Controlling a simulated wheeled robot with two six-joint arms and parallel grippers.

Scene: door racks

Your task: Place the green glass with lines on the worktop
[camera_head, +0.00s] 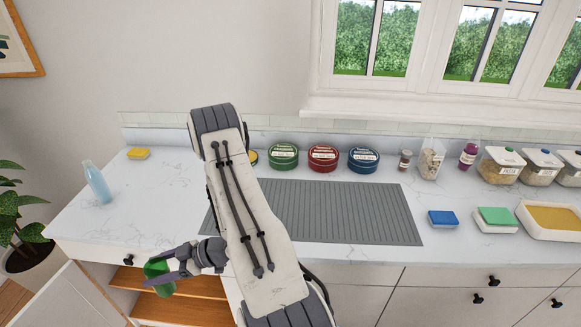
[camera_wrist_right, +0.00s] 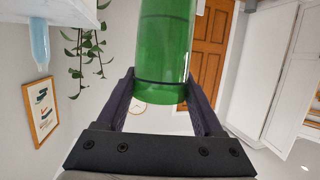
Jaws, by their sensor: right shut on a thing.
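The green glass (camera_wrist_right: 165,50) is see-through, with a dark line around it near its end, in the right wrist view. My right gripper (camera_wrist_right: 165,90) is shut on it, with one finger on each side. In the head view the green glass (camera_head: 158,277) is at the lower left, in my right gripper (camera_head: 172,272), in front of the worktop's front edge and over an open wooden shelf space. The white marble worktop (camera_head: 150,205) runs across the view. My left gripper does not show.
A pale blue bottle (camera_head: 97,182) and a yellow sponge (camera_head: 138,153) stand on the left of the worktop. A grey ribbed mat (camera_head: 340,210) lies in the middle. Round tins (camera_head: 323,158), jars and sponges are at the back and right. The left worktop is mostly clear.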

